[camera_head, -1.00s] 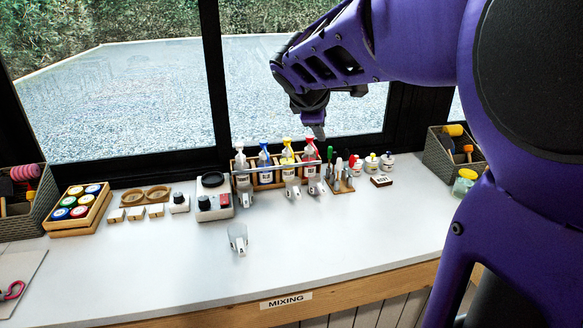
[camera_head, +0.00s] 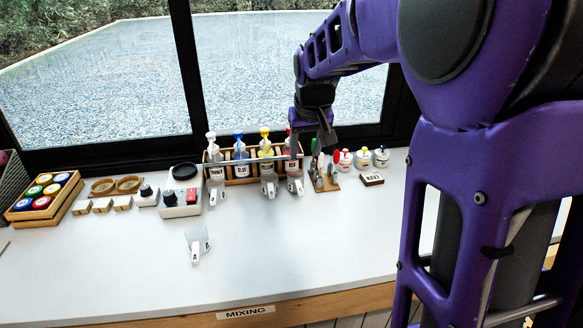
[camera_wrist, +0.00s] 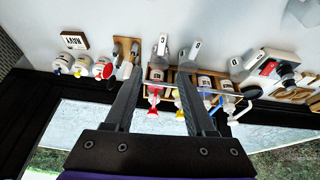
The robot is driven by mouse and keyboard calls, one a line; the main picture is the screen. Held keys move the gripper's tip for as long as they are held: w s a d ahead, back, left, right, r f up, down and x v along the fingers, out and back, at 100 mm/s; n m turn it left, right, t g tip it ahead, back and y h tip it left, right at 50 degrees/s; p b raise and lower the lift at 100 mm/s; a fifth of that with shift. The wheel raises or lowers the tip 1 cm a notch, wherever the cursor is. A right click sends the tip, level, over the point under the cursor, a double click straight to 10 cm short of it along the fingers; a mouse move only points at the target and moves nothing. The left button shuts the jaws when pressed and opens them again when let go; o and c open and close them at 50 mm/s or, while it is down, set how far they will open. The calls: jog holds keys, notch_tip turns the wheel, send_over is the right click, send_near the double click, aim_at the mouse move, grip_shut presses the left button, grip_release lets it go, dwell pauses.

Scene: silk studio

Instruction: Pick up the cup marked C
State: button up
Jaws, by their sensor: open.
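Several clear cups with white lettered tags are in the head view. One (camera_head: 197,247) stands alone on the counter, and three others stand before the bottle rack: left (camera_head: 217,192), middle (camera_head: 269,186) and right (camera_head: 295,184). The tags are too small to read surely, so I cannot tell which is marked C. In the wrist view, tags show at the rack's front, one of them (camera_wrist: 194,49) near the right finger. My gripper (camera_wrist: 158,76) is open and empty, its fingers pointing toward the rack area. In the head view my gripper (camera_head: 323,148) hangs by the rack's right end.
The wooden rack (camera_head: 240,180) holds several bottles with coloured tops, with a bar across its front. A tool stand (camera_head: 325,187), small jars (camera_head: 362,160) and a NAVY block (camera_head: 372,179) stand to its right. A scale (camera_head: 180,209) stands left. The front counter is mostly clear.

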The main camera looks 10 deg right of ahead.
aim_at(299, 185)
jog(key=b+x, duration=0.2)
jog(key=x, duration=1.5)
jog(key=shift+w+a+f, duration=0.2)
jog(key=shift+w+f, duration=0.1)
jog(key=shift+f, duration=0.05)
jog(key=shift+c, duration=0.3)
grip_shut()
